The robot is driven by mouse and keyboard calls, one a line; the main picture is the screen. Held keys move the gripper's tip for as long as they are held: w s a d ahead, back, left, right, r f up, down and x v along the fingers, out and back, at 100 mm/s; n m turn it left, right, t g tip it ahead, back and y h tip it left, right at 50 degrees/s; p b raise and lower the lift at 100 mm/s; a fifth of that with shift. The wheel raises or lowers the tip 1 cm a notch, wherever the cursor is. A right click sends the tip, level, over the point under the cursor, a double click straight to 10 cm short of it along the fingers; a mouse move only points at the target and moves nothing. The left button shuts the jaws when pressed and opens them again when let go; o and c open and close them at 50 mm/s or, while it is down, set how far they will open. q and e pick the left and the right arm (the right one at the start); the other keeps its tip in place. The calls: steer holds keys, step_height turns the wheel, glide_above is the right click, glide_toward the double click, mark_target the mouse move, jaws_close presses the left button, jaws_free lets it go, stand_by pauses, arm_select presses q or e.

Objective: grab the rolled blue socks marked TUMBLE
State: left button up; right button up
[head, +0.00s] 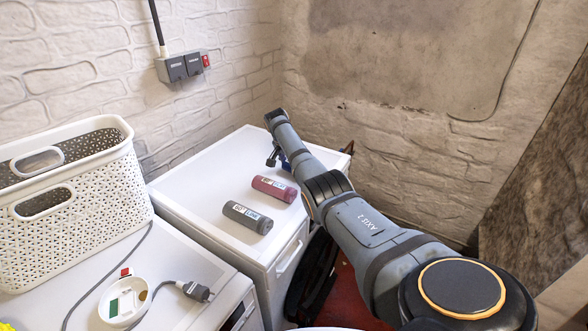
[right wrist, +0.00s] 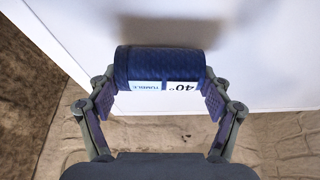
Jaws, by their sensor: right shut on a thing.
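The rolled blue socks (right wrist: 160,62) are between the two fingers of my right gripper (right wrist: 160,88) in the right wrist view. Their white label reads 40° and TUMBLE, upside down. The fingers press on both ends of the roll. In the head view my right gripper (head: 279,156) is at the far end of the white machine top, mostly hidden behind my arm, and only a little of the blue socks (head: 286,164) shows. A shadow falls on the white surface beside the roll; I cannot tell the gap. My left gripper is out of view.
A red roll (head: 274,189) and a grey roll (head: 247,218) lie on the white machine top (head: 200,180). A white basket (head: 75,215), a small white dish (head: 124,302) and a plug (head: 195,291) are on the nearer machine. Brick walls close off the back.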

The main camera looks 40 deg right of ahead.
steer(key=shift+r, duration=0.35)
step_height(320, 180, up, 2)
steer(key=shift+r+b, duration=0.15)
steer(key=shift+b, duration=0.3)
steer(key=s+a+r+p, duration=0.1)
steer(key=s+r+p, duration=0.6)
steer(key=s+r, duration=0.3)
steer(key=s, duration=0.4)
steer(key=shift+a, duration=0.2)
